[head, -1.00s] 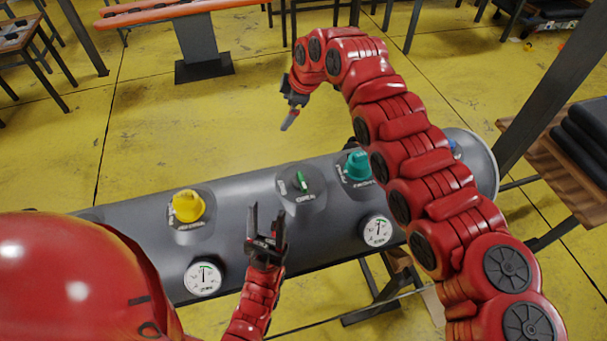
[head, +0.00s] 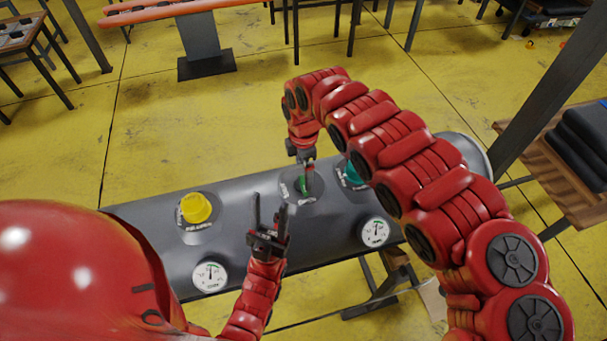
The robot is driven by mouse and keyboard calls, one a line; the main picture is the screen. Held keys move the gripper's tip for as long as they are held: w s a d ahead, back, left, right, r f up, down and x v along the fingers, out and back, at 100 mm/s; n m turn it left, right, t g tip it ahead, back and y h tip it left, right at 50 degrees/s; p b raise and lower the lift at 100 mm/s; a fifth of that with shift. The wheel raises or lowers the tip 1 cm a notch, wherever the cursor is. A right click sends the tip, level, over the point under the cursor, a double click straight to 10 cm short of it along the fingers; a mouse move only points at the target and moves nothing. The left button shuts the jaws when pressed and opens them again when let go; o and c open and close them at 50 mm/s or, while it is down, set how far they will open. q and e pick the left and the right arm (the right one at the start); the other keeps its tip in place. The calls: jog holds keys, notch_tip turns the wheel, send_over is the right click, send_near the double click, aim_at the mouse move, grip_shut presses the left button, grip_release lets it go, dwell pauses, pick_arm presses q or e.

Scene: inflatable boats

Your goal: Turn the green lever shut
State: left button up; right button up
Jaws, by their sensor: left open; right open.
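The green lever (head: 301,184) stands on a round dark plate on the grey cylinder (head: 240,205), partly hidden by my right gripper. My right gripper (head: 308,180) comes down over the lever from above, its fingers pointing down at it. It is open; I cannot tell whether its fingers touch the lever. My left gripper (head: 269,215) is open and empty, fingers pointing up, in front of the cylinder and left of the lever.
A yellow knob (head: 196,208) is left of the lever, and a teal knob (head: 353,175) is right of it, partly behind my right arm. Two white gauges, one on the left (head: 210,276) and one on the right (head: 375,232), sit on the cylinder's front. A wooden bench (head: 560,175) stands at right.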

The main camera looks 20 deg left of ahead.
jog(key=shift+f+p, duration=0.65)
jog(key=shift+f, duration=2.05)
jog(key=shift+c, duration=0.2)
jog(key=c, duration=1.2)
